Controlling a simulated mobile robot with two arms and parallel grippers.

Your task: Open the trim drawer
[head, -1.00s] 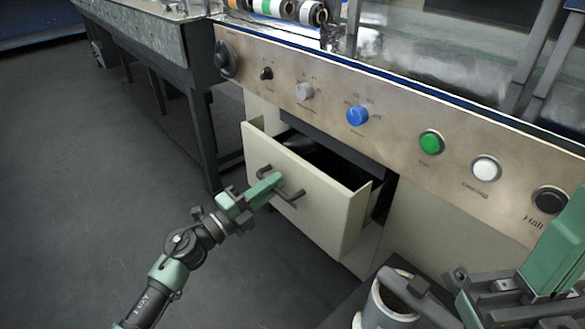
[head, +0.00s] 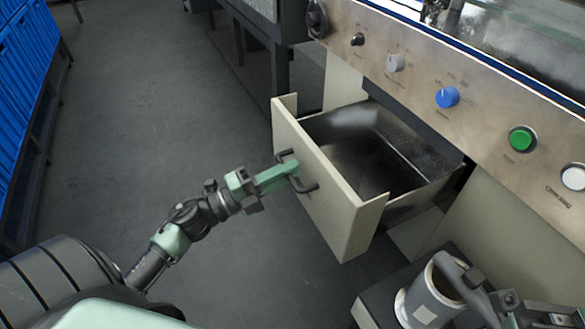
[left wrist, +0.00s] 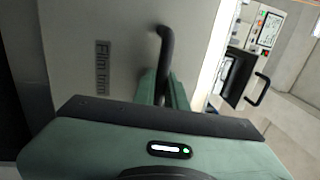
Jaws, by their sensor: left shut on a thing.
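The trim drawer (head: 345,215) is a cream drawer under the machine's control panel. It stands well out from the cabinet, and its dark, empty-looking inside shows. My left gripper (head: 288,173) is shut on the black bar handle (head: 307,187) on the drawer front. In the left wrist view, the green fingers (left wrist: 163,90) close around the handle (left wrist: 165,45), beside a "Film trim" label (left wrist: 102,68) on the drawer front (left wrist: 125,25). Dark parts of my right gripper (head: 515,305) show at the lower right, and its jaws cannot be made out.
The control panel (head: 420,75) with knobs and buttons runs above the drawer. A pale cylindrical container (head: 430,300) stands on a dark surface at lower right. Blue crates (head: 28,75) line the far left. The grey floor (head: 150,110) left of the drawer is clear.

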